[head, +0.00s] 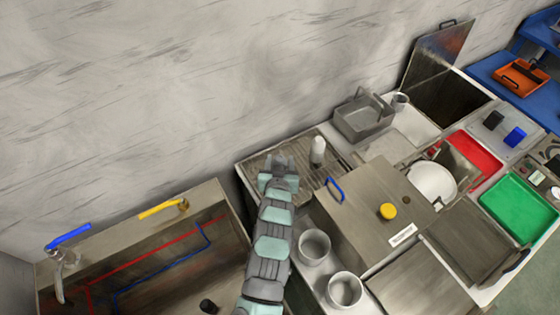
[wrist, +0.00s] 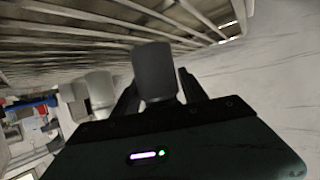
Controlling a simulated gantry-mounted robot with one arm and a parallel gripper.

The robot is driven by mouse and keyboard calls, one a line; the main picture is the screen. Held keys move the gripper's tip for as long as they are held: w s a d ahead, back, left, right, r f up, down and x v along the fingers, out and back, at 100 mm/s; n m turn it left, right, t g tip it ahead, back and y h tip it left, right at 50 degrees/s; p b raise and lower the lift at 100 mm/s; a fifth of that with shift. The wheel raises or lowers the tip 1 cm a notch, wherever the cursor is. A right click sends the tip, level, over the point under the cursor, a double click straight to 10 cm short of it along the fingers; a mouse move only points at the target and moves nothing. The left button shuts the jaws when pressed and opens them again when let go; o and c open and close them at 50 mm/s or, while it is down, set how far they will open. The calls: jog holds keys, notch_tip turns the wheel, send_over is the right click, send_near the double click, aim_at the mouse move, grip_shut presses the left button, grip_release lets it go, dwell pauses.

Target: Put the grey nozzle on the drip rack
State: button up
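The grey nozzle (wrist: 154,72) is a dark grey cylinder between my fingertips in the wrist view. Both fingers lie against its sides, and my gripper (wrist: 158,88) looks shut on it. In the head view my gripper (head: 278,162) is over the left part of the drip rack (head: 338,176), a ribbed metal tray; the nozzle cannot be made out clearly there. The rack's slats (wrist: 60,45) fill the top left of the wrist view, close to the nozzle. Whether the nozzle touches the slats cannot be told.
A pale upright cylinder (head: 318,150) stands on the rack right of my gripper; it also shows in the wrist view (wrist: 100,88). A sink (head: 215,190) lies left, a wall behind.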

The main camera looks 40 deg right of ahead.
jog(key=shift+o, duration=1)
jog(key=shift+r, duration=0.15)
jog(key=shift+s+a+r, duration=0.15)
jog(key=p+v, duration=0.1)
jog(key=v, duration=1)
jog(key=shift+s+a+r+p, duration=0.1)
jog(key=shift+s+a+p, duration=0.1)
jog(key=shift+p, duration=0.2)
